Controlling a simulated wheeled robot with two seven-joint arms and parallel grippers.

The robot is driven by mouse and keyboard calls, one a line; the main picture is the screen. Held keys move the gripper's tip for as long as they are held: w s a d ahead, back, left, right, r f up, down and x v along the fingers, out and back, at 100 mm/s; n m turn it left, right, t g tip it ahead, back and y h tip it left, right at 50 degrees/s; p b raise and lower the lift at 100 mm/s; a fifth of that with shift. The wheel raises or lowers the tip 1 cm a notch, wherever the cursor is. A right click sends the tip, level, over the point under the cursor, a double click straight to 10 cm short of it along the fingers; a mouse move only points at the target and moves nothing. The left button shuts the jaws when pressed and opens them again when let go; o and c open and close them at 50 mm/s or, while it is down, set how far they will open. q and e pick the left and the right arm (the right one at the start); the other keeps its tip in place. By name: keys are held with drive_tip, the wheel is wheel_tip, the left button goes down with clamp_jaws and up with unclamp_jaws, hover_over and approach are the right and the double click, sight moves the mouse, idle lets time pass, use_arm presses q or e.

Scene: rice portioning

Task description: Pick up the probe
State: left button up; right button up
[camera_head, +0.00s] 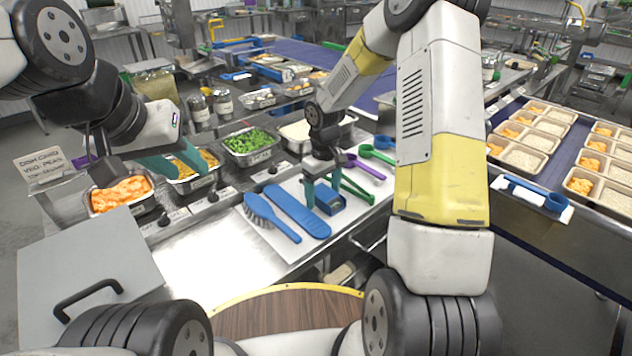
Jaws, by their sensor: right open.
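A small blue box-shaped device with a dark face (329,200), which looks like the probe, lies on the white mat (290,250) on the steel counter. My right gripper (324,198) points down over it with its teal fingers apart, one on the device's left side and one behind it to the right. I cannot tell whether the fingers touch it. My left gripper (180,170) is over the food pans at the left, its teal fingers spread and nothing seen between them.
A blue brush (268,216) and a long blue tool (297,210) lie left of the device. Green tongs (357,190), a purple spoon (367,168) and a green scoop (376,154) lie to its right. Food pans (250,157) line the back. Filled trays (530,150) stand on the right conveyor.

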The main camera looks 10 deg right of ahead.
sight(323, 192)
drive_tip(key=c, duration=1.5)
drive_tip(key=shift+o, duration=0.2)
wheel_tip(323, 192, up, 16)
